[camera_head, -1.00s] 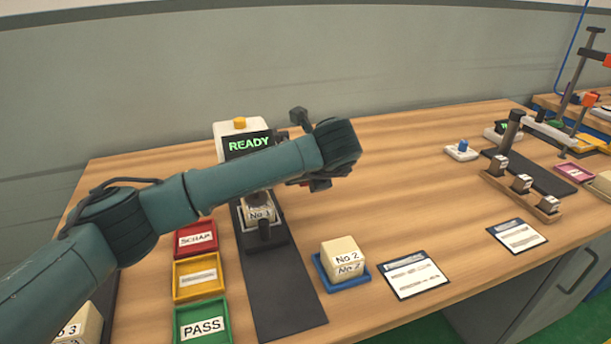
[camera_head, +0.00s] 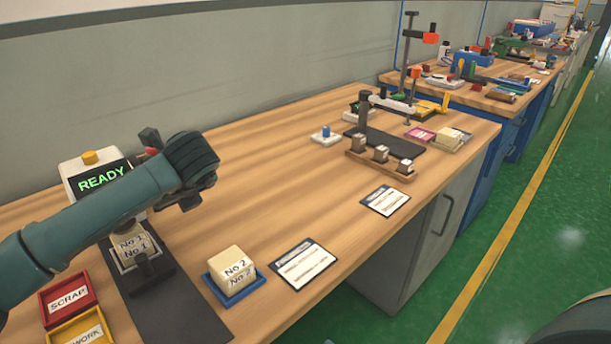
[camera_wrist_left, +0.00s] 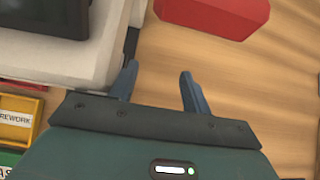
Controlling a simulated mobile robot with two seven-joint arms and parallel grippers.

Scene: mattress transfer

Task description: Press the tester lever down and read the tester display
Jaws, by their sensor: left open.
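The tester (camera_head: 80,165) is a pale box with a yellow button on top, at the left in the head view. Its dark display (camera_head: 101,179) reads READY in green. A block marked No 1 (camera_head: 131,244) sits in the dark fixture at its front. A red piece (camera_head: 152,151), apparently the lever's handle, shows behind my arm; the wrist view shows a red bar (camera_wrist_left: 215,12) at the top. My left gripper (camera_wrist_left: 158,85) is open and empty beside the pale tester body, apart from the red bar. In the head view my own wrist hides its fingers. My right gripper is out of view.
A No 2 block (camera_head: 233,266) stands in a blue tray (camera_head: 228,297). A red SCRAP tray (camera_head: 67,302) and a yellow REWORK tray (camera_head: 85,334) are at the lower left. Cards, a block stand and more benches lie to the right. The wood behind the No 2 block is clear.

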